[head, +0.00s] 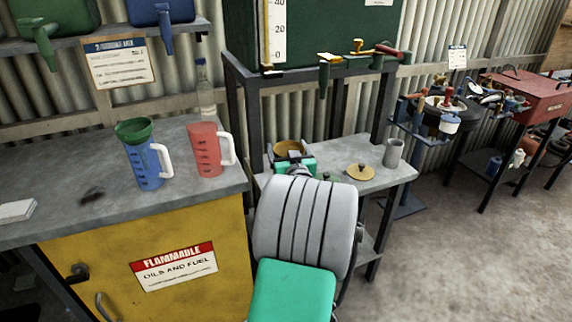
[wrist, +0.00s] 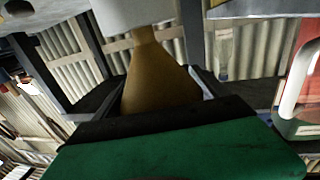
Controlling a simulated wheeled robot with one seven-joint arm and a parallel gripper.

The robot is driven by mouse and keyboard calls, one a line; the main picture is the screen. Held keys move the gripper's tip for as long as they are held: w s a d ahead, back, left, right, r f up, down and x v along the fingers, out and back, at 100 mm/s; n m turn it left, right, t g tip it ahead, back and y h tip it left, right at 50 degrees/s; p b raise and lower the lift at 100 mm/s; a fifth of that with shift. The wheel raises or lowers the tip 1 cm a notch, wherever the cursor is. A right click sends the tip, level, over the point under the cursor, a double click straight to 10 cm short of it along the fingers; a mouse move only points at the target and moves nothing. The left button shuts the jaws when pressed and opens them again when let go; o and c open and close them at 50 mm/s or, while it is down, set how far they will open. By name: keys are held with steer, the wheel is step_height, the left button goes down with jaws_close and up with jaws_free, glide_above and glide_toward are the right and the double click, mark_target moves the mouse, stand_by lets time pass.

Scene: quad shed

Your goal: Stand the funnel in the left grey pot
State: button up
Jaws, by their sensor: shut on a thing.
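My gripper (head: 291,159) is shut on a brass-coloured funnel (head: 289,147) over the left part of the low grey bench. In the wrist view the funnel (wrist: 155,78) tapers toward a pale grey surface (wrist: 140,12) at the top edge, probably the left grey pot. Funnel and grey surface overlap there; I cannot tell whether the spout is inside. In the head view the left pot is not visible, probably hidden behind my gripper and arm. Another grey pot (head: 394,153) stands upright and open at the bench's right end.
A brass-coloured round lid (head: 360,172) lies on the low bench (head: 335,155). On the left counter stand a blue jug (head: 148,167) with a green funnel (head: 134,128) in it, a red jug (head: 206,152) and a clear bottle (head: 203,92). A green tank (head: 310,30) sits above the bench.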

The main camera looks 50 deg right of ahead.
steer(key=shift+f+b, duration=0.35)
steer(key=shift+f, duration=1.5)
steer(key=o, duration=1.3)
steer(key=shift+c, duration=0.2)
steer(key=shift+r, duration=0.2)
steer(key=b+v, duration=0.1)
steer(key=v, duration=1.1)
